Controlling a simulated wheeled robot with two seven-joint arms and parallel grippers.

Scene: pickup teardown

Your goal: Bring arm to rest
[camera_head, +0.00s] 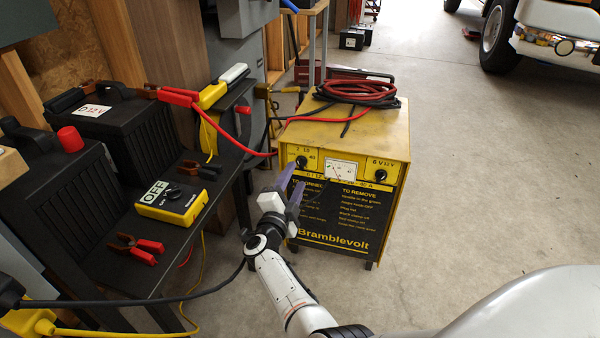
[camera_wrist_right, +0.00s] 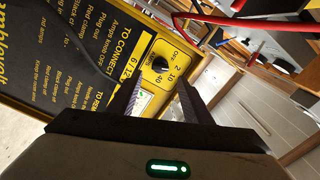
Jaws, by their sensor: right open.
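My right arm reaches up from the bottom of the head view. Its right gripper (camera_head: 290,188) is in front of the left part of the yellow and black Bramblevolt charger (camera_head: 380,127). The gripper is open, and nothing shows between its fingers. In the right wrist view the fingers (camera_wrist_right: 160,100) stand apart before the charger's front panel (camera_wrist_right: 75,55), with a knob (camera_wrist_right: 160,64) and part of the meter visible beyond them. I cannot tell whether the fingers touch the panel. My left gripper is not in view.
Coiled red and black cables (camera_head: 357,91) lie on the charger. A vehicle (camera_head: 555,30) stands far right. The concrete floor at right is clear.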

